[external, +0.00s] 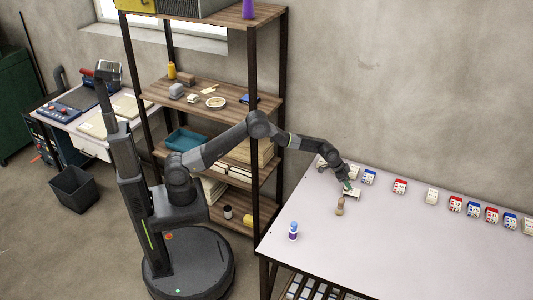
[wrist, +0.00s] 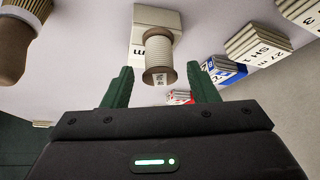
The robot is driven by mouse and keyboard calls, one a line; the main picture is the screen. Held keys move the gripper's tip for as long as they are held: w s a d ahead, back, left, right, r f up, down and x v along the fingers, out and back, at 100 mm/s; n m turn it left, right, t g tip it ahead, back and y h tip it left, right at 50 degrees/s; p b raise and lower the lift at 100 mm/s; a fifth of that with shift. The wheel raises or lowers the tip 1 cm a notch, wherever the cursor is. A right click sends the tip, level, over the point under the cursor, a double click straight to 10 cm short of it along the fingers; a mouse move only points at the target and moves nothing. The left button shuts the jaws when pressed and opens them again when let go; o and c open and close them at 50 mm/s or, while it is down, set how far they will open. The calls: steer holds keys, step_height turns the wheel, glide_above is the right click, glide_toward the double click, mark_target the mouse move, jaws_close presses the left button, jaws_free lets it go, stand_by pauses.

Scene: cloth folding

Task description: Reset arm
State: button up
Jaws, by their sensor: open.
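My gripper (external: 347,187) is at the end of my outstretched arm, low over the back left part of the white table (external: 420,240). In the wrist view my gripper (wrist: 160,88) has its two green fingers apart, with nothing clamped between them. A pale ribbed cylinder with a brown end (wrist: 158,50) shows just beyond and between the fingertips, in front of a white box (wrist: 152,18). I cannot tell whether the fingers touch the cylinder. No cloth shows.
A wooden peg-like object (external: 340,206) stands near my gripper. A blue and white bottle (external: 293,231) stands near the table's left edge. Several small red, blue and white boxes (external: 456,204) line the back. A shelf rack (external: 262,95) stands behind my arm. The table's front is clear.

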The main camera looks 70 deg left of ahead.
steer(key=x, duration=0.2)
steer(key=shift+w+f, duration=0.15)
steer(key=shift+f, duration=0.2)
steer(key=r, duration=0.6)
steer(key=d+r, duration=0.1)
steer(key=r, duration=0.3)
steer(key=shift+r+b, duration=0.1)
steer(key=shift+b, duration=0.2)
steer(key=s+d+f+m, duration=0.1)
steer(key=s+d, duration=0.2)
steer(key=d, duration=0.5)
steer(key=s+d+f+m+h, duration=0.1)
steer(key=s+d+f, duration=0.1)
steer(key=d, duration=0.7)
steer(key=s+d+f+m, duration=0.1)
steer(key=s+d, duration=0.2)
steer(key=d, duration=0.5)
steer(key=shift+g, duration=0.4)
steer(key=f, duration=0.9)
steer(key=shift+d+f, duration=0.2)
steer(key=shift+f, duration=0.2)
